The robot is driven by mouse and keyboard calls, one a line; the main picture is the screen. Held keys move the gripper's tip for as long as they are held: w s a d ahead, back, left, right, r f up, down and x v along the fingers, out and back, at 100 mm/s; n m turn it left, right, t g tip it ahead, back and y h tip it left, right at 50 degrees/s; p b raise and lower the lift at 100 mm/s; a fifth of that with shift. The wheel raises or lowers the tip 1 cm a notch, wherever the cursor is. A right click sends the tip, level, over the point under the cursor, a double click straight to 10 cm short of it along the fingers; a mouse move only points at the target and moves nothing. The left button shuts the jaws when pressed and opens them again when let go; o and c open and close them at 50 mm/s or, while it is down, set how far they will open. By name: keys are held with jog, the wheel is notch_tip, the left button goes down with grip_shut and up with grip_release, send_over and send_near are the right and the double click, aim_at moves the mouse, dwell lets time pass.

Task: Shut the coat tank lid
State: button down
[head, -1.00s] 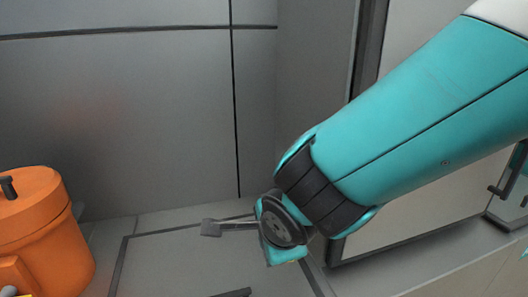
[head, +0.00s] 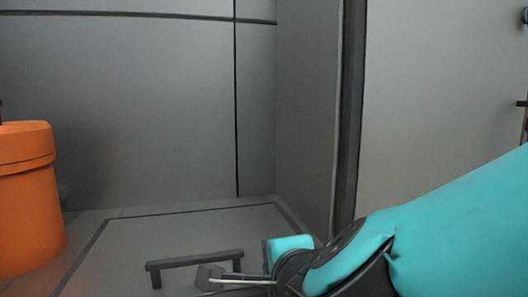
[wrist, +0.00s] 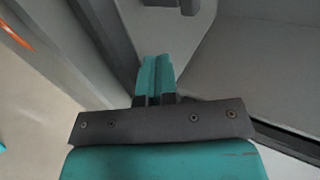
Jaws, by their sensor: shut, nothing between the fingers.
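A flat grey panel (head: 130,235) with a dark border and a dark bar handle (head: 195,260) lies low in front of me in the head view. It may be the coat tank lid; I cannot tell for sure, nor whether it is fully down. My gripper (head: 287,245) is just right of the handle in the head view, with its fingertips not clear there. In the wrist view my gripper (wrist: 155,65) shows its teal fingers together and empty. A grey piece with dark posts (wrist: 185,6) is beyond them at the top edge; I cannot tell if they touch.
An orange drum (head: 30,200) stands at the left. A grey wall (head: 140,110) closes off the back. A dark upright post (head: 348,110) and a pale panel (head: 440,100) stand at the right, behind my arm. The space above the flat panel is clear.

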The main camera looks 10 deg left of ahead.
jog(key=shift+f+b, duration=0.65)
jog(key=shift+b, duration=0.1)
jog(key=shift+s+t, duration=0.1)
jog(key=shift+t, duration=0.2)
